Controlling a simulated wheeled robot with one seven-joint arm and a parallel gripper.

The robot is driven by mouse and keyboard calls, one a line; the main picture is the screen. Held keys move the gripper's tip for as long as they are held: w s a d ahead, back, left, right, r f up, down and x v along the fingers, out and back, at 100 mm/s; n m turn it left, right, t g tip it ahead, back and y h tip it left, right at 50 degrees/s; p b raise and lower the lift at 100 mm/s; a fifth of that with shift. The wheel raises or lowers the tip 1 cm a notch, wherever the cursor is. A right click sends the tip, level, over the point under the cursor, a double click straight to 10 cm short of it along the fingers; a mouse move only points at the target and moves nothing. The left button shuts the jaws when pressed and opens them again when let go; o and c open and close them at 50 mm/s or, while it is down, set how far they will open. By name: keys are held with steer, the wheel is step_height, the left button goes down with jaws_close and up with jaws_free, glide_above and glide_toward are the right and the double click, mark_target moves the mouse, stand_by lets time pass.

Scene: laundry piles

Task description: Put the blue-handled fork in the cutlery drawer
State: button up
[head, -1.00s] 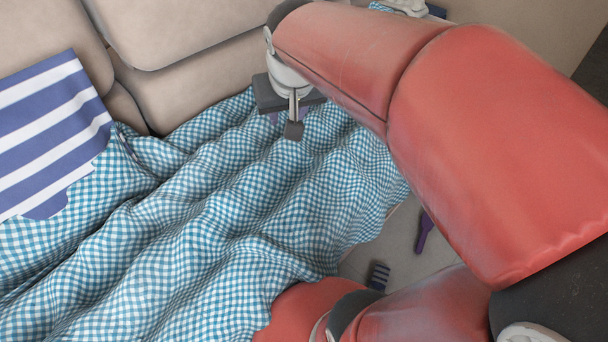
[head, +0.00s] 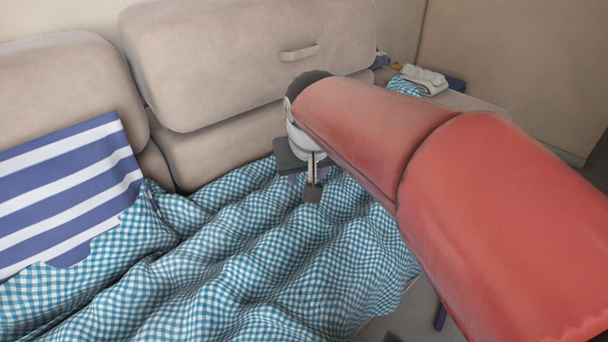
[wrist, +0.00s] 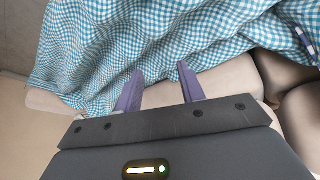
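I cannot see a blue-handled fork or a cutlery drawer in either view. My gripper (head: 306,182) is above the far part of a blue-and-white checked cloth, close to the sofa back. In the wrist view its two purple fingers (wrist: 160,70) stand apart with nothing between them. The checked cloth (wrist: 150,40) and a beige sofa edge lie beyond the fingertips.
The rumpled checked cloth (head: 230,250) covers the sofa seat. A blue-and-white striped cloth (head: 70,190) lies at left. Beige back cushions (head: 240,60) stand behind. Folded cloths (head: 420,82) lie on a surface at back right. A purple item (head: 440,317) shows low on the floor.

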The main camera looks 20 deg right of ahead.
steer(key=w+d, duration=0.2)
steer(key=w, duration=0.9)
steer(key=m+g+p, duration=0.1)
steer(key=m+p, duration=0.1)
steer(key=m, duration=0.1)
glide_above(307, 177)
steer(key=a, duration=0.2)
step_height(307, 177, down, 11)
steer(key=shift+m+h, duration=0.3)
steer(key=w+d+f, duration=0.1)
steer(key=f, duration=0.1)
steer(key=w+d+f, duration=0.1)
steer(key=w+f, duration=0.1)
steer(key=w+d+f, duration=0.1)
steer(key=f, duration=0.2)
steer(key=shift+w+d, duration=0.2)
steer(key=shift+d, duration=0.05)
steer(key=p+x, duration=0.1)
steer(key=x, duration=0.7)
steer(key=shift+d+f, duration=0.1)
steer(key=shift+d, duration=0.05)
steer(key=shift+f, duration=0.2)
jaws_close()
